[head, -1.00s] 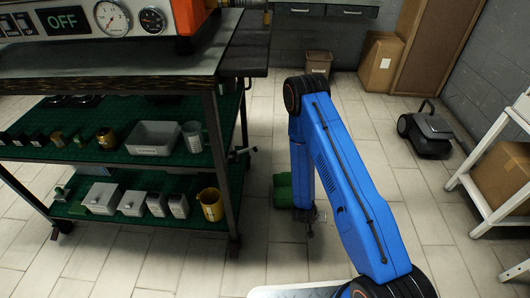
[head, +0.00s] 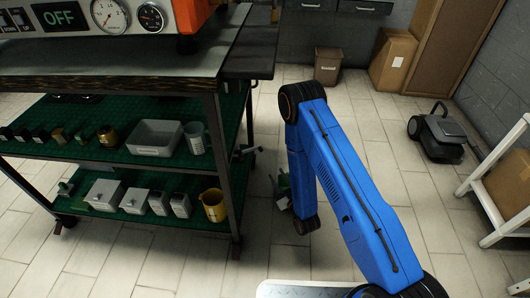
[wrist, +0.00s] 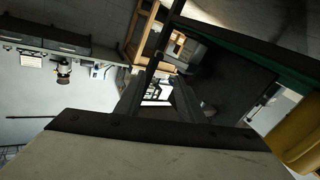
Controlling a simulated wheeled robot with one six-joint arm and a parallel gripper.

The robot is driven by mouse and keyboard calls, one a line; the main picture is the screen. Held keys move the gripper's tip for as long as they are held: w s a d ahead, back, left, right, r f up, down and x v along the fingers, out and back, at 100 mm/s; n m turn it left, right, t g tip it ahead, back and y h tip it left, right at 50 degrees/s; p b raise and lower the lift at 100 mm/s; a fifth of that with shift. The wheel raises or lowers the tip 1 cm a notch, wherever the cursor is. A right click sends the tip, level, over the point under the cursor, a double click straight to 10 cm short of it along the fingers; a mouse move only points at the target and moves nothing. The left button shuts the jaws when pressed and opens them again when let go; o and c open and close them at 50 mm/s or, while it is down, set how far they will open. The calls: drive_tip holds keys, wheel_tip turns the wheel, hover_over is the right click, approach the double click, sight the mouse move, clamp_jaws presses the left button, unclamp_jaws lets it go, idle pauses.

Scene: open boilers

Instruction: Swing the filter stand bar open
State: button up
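I cannot single out the filter stand bar for certain. A small grey bar with a dark knob (head: 247,151) juts from the right side of the cart at middle-shelf height in the head view. My gripper (head: 281,188) is low beside the cart's right side, small and partly hidden by my blue arm. In the wrist view the two dark fingers of my gripper (wrist: 157,98) stand apart with a gap between them and nothing seen held. The gripper appears apart from the knobbed bar.
The cart's lower shelves (head: 105,152) hold small cups, tins, a grey tray (head: 155,138) and a yellow mug (head: 214,206). A brown bin (head: 327,67), a box (head: 394,60) and a dark wheeled machine (head: 437,132) stand behind. A white rack (head: 495,200) is at right. The floor between is open.

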sight(261, 151)
drive_tip(key=x, duration=1.7)
drive_tip(key=shift+w+r, duration=0.1)
drive_tip(key=shift+w, duration=0.05)
drive_tip(key=shift+a, duration=0.1)
clamp_jaws()
